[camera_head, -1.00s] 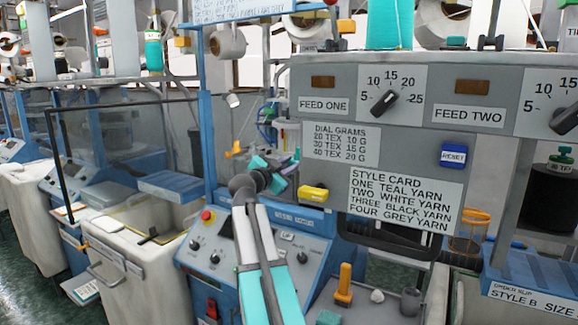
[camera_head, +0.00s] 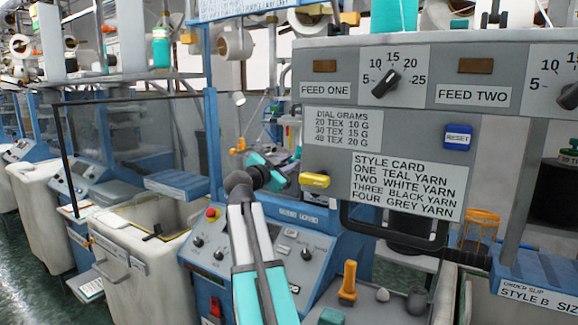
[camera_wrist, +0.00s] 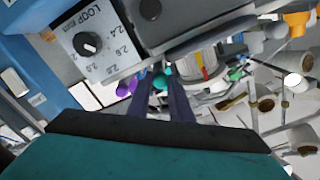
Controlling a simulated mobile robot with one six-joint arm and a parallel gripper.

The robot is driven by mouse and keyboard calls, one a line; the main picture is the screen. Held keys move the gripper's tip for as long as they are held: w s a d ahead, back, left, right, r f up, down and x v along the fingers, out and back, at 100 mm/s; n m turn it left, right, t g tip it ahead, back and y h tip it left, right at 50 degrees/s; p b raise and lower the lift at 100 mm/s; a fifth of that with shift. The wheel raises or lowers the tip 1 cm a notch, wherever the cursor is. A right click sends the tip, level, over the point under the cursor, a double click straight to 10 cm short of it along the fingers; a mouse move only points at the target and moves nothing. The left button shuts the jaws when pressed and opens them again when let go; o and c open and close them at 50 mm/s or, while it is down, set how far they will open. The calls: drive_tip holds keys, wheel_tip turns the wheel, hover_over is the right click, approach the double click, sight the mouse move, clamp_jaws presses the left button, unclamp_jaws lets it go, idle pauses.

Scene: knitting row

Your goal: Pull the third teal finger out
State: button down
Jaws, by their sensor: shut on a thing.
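A small teal finger (camera_wrist: 160,81) shows between the tips of my gripper (camera_wrist: 165,84) in the wrist view. My gripper is shut on it, and the dark jaws hide part of it. Purple pieces (camera_wrist: 127,87) lie just left of the jaws. In the camera_head view my teal and dark wrist is left of the grey panel, in front of the blue machine. There the jaws are hard to make out and the held finger cannot be picked out. I cannot tell the finger's place in its row.
A loop dial (camera_wrist: 87,43) and a dial with coloured bands (camera_wrist: 200,65) flank the jaws in the wrist view. In the camera_head view the grey panel (camera_head: 330,175), with a yellow knob (camera_head: 314,180), stands right of my wrist. A white bin (camera_head: 130,245) is at left.

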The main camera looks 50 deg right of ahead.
drive_tip(key=shift+a+f, duration=0.1)
drive_tip(key=shift+f, duration=0.05)
drive_tip(key=c, duration=1.8)
unclamp_jaws()
drive_tip(key=shift+a, duration=0.15)
drive_tip(key=shift+o, duration=1.1)
drive_tip(key=shift+s+a+r, duration=0.1)
drive_tip(key=shift+r, duration=0.1)
drive_tip(key=shift+d+f, duration=0.1)
drive_tip(key=shift+d, duration=0.15)
drive_tip(key=shift+a, duration=0.1)
drive_tip(key=shift+a, duration=0.1)
drive_tip(key=s+a+b, duration=0.2)
drive_tip(key=a, duration=1.1)
drive_tip(key=shift+s+a+b, duration=0.15)
drive_tip(key=shift+b, duration=0.25)
